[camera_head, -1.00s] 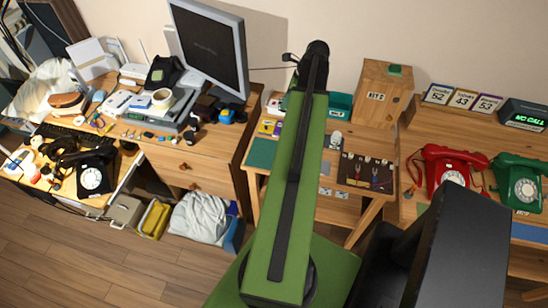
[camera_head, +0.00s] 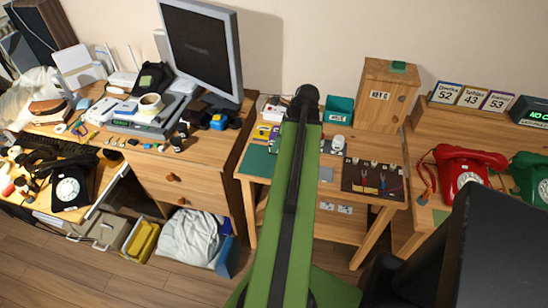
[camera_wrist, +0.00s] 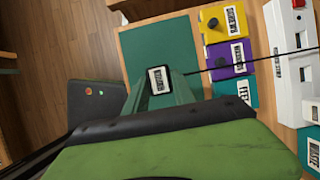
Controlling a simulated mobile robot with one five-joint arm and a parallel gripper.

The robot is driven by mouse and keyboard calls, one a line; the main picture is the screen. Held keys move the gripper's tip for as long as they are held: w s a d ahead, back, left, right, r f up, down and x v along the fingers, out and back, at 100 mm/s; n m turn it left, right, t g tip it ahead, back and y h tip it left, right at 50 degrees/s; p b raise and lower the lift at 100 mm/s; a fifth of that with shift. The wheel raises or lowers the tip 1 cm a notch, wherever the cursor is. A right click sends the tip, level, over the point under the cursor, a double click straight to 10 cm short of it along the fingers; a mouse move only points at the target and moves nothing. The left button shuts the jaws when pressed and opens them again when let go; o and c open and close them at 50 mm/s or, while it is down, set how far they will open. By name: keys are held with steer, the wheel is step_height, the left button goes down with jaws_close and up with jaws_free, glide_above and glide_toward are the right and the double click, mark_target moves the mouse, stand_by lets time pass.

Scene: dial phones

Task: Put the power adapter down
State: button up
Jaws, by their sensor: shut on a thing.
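The power adapter (camera_wrist: 159,79) is a small black block with a white label in the wrist view. My gripper (camera_wrist: 163,92) is shut on it, with green fingers on either side. A thin dark cable runs from beside the adapter to the right. Adapter and fingers appear over the dark green mat (camera_wrist: 145,45); I cannot tell whether the adapter touches it. In the head view my arm's end hides the gripper and adapter; part of the mat (camera_head: 258,162) shows left of the arm.
Yellow (camera_wrist: 222,22), purple (camera_wrist: 231,57) and teal (camera_wrist: 236,88) labelled boxes stand right of the mat. A white power strip (camera_wrist: 290,60) lies beyond them. A tool board (camera_head: 372,180) and a wooden key box (camera_head: 388,95) are to the right. The mat's visible middle is clear.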

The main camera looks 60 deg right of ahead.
steer(key=shift+w+a+f, duration=0.15)
steer(key=shift+w+f, duration=0.25)
steer(key=shift+w, duration=0.3)
step_height(320, 180, down, 4)
steer(key=b, duration=0.4)
steer(key=shift+f+b, duration=0.2)
steer(key=shift+b, duration=0.1)
steer(key=o, duration=1)
steer(key=shift+r, duration=0.1)
steer(key=shift+c, duration=0.2)
steer(key=shift+r, duration=0.1)
steer(key=shift+s+r+p, duration=0.1)
steer(key=shift+r+p, duration=0.2)
steer(key=shift+p, duration=0.2)
steer(key=p+v, duration=1)
steer(key=v, duration=0.1)
steer(key=shift+r+p, duration=0.25)
steer(key=shift+p, duration=0.05)
steer(key=shift+s, duration=0.15)
